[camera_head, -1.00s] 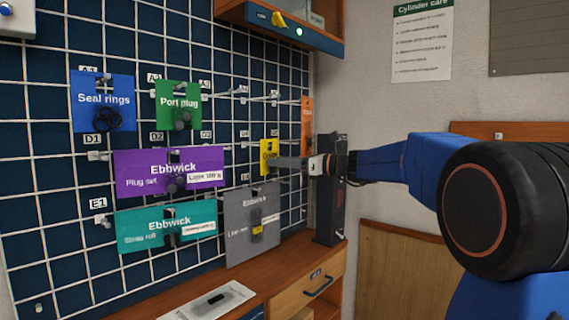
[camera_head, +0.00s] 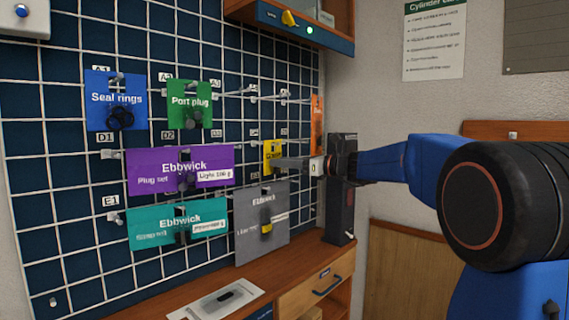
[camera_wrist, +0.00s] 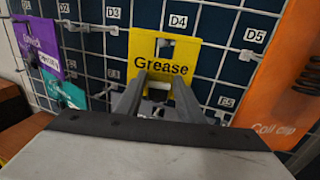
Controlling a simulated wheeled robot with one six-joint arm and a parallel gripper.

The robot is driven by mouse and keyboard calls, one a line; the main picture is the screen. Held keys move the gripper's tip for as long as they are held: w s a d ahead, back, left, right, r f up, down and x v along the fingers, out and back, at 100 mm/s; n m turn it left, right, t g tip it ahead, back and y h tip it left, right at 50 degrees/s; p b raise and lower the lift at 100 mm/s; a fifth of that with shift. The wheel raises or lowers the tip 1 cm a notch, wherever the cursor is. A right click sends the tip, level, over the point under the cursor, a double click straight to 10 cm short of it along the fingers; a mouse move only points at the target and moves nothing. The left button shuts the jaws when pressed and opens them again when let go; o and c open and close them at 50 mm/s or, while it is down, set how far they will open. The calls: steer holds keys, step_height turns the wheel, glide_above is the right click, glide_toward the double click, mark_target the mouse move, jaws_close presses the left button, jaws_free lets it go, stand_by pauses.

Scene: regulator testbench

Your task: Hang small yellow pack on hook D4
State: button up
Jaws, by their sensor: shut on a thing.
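The small yellow pack (camera_head: 272,154), marked "Grease", is upright in front of the wire grid board. In the wrist view the yellow pack (camera_wrist: 160,50) faces me, with a slot near its top edge. My gripper (camera_wrist: 158,95) is shut on the pack's lower part, and the gripper (camera_head: 283,164) also shows from the side in the head view. The D4 label (camera_wrist: 178,21) shows just above the pack's top edge. Hook D4 is mostly hidden behind the pack; I cannot tell whether it passes through the slot.
A purple pack (camera_head: 150,165), a teal pack (camera_head: 155,230) and a grey pack (camera_head: 250,215) hang left of and below my gripper. A wooden bench (camera_head: 285,265) lies below.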

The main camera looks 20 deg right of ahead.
stand_by(0.4)
steer(key=o, duration=1.1)
steer(key=shift+o, duration=0.2)
steer(key=v, duration=1.7)
steer(key=s+a+f+n+g+h, duration=0.3)
steer(key=s+a+f+n, duration=0.35)
steer(key=s+f, duration=0.3)
steer(key=s+a+f+n+g+h, duration=0.2)
steer(key=s+a+f+n+g, duration=0.25)
steer(key=s+a+f, duration=0.45)
steer(key=s+d+f+n+h, duration=0.3)
steer(key=s+f+n+h, duration=0.1)
steer(key=s+f+n, duration=0.4)
steer(key=s+d+f+n+h, duration=0.4)
steer(key=s+f+n, duration=0.3)
steer(key=s+f, duration=0.2)
steer(key=shift+s+d+f+n, duration=0.25)
steer(key=shift+f+n, duration=0.15)
steer(key=shift+f, duration=0.05)
